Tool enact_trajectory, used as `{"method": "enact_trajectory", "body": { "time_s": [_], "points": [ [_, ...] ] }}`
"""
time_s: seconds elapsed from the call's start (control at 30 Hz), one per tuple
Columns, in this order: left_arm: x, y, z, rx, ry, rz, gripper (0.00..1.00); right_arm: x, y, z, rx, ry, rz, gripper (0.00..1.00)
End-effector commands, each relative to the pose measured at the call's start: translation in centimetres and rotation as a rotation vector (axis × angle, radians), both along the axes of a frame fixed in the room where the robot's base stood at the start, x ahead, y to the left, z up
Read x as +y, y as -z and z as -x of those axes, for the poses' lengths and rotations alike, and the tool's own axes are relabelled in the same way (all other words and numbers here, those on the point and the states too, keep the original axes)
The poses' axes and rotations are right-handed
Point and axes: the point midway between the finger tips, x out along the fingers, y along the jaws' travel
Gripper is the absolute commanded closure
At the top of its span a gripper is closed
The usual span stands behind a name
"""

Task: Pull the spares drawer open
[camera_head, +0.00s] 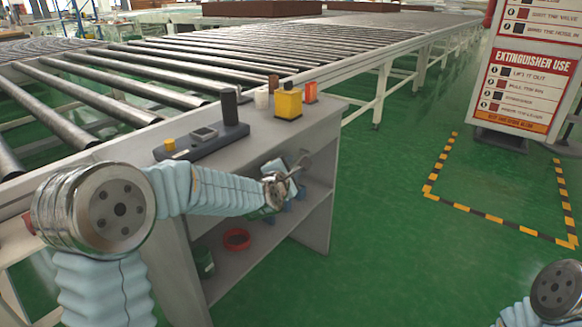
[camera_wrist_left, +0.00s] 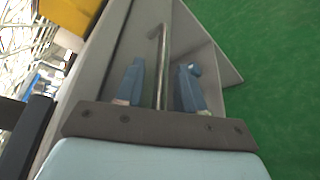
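The spares drawer's grey front (camera_wrist_left: 146,18) is under the bench top and appears closed. Its metal bar handle (camera_wrist_left: 162,50) stands out from it. My left gripper (camera_wrist_left: 162,68) is open, with one blue finger on each side of the handle and gaps showing between bar and fingers. In the head view my left gripper (camera_head: 286,182) is at the front of the grey bench (camera_head: 318,118), and the handle (camera_head: 304,161) shows beside its fingers. My left arm hides much of the bench front. Only a joint of my right arm shows at the lower right; its gripper is out of view.
On the bench top are a yellow box (camera_head: 288,104), an orange box (camera_head: 311,92), a white cup (camera_head: 261,99) and a dark device tray (camera_head: 203,141). A red ring (camera_head: 237,239) lies on the lower shelf. A roller conveyor (camera_head: 200,75) runs behind.

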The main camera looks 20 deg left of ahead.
Motion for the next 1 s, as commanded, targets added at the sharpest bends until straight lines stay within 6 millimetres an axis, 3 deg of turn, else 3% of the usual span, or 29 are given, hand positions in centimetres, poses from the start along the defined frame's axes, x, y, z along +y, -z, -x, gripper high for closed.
{"method": "enact_trajectory", "body": {
  "time_s": [0.33, 0.6, 1.0],
  "points": [
    [0.01, 0.17, -0.55, 0.0, 0.0, -0.001, 0.62, 0.04, -0.06, 0.0, -0.001, -0.001, -0.001, 0.57],
    [0.01, 0.17, -0.52, 0.0, 0.0, -0.002, 1.0, 0.02, -0.05, 0.01, 0.0, -0.001, 0.0, 0.57],
    [-0.26, 0.2, -0.42, 0.001, 0.001, -0.001, 1.0, 0.02, -0.04, 0.0, 0.0, 0.0, 0.0, 0.57]
  ]
}}
